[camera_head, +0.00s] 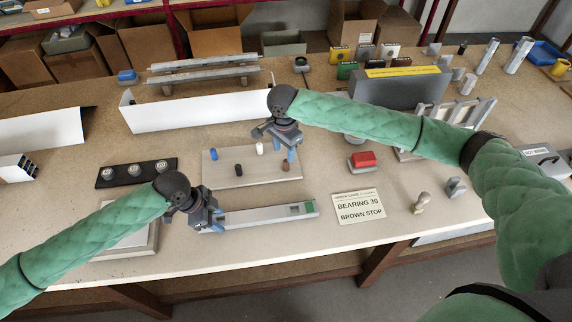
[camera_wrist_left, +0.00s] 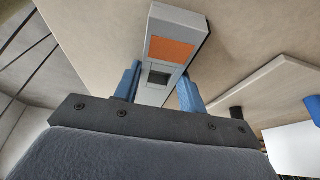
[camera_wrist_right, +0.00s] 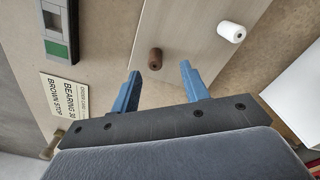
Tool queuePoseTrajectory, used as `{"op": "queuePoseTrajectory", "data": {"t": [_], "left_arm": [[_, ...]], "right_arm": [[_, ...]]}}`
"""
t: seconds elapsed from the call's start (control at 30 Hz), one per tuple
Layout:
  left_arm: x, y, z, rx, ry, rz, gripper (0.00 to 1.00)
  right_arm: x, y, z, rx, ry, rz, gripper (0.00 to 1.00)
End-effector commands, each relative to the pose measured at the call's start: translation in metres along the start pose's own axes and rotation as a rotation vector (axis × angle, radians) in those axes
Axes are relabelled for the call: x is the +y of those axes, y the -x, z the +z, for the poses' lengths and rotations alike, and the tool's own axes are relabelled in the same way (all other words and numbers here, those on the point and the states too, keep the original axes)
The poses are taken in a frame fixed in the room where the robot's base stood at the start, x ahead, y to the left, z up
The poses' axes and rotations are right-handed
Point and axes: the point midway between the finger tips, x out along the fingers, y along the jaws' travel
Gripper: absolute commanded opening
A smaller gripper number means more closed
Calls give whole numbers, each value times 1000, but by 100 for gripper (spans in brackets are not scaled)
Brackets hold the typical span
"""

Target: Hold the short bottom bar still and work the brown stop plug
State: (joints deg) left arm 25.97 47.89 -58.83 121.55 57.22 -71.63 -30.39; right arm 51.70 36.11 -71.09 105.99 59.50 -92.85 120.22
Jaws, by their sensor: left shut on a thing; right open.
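The short bottom bar (camera_head: 262,215) lies along the front of the table, with a green patch and a dark opening at its right end. My left gripper (camera_head: 212,222) is shut on its left end; the left wrist view shows the bar (camera_wrist_left: 183,20) between the blue fingers, with an orange patch and a square opening. The brown stop plug (camera_head: 286,167) stands upright on a pale board (camera_head: 225,181). My right gripper (camera_head: 284,150) is open above the board; in the right wrist view the brown plug (camera_wrist_right: 155,58) shows just beyond the gap between its fingertips, apparently untouched.
Blue (camera_head: 213,155), white (camera_head: 260,148) and black (camera_head: 239,169) plugs stand on the same board. A card (camera_head: 358,207) reads "BEARING 30 BROWN STOP". A red-topped block (camera_head: 363,160) stands to the right. A long white profile (camera_head: 190,111) lies behind.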

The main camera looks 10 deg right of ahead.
Motion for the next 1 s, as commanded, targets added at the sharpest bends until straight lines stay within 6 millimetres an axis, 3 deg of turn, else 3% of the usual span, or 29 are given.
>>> {"op": "queuePoseTrajectory", "data": {"t": [0.4,0.73,0.97,1.0], "left_arm": [[0,0,1,-1,0,1,9],[0,0,1,-1,0,1,9],[0,0,0,-1,0,0,9],[0,0,0,-1,0,0,9]], "right_arm": [[7,-46,-3,0,0,1,45],[8,-52,-3,0,0,1,45],[8,-52,-3,0,0,1,0],[8,-52,-3,0,0,1,0]]}}
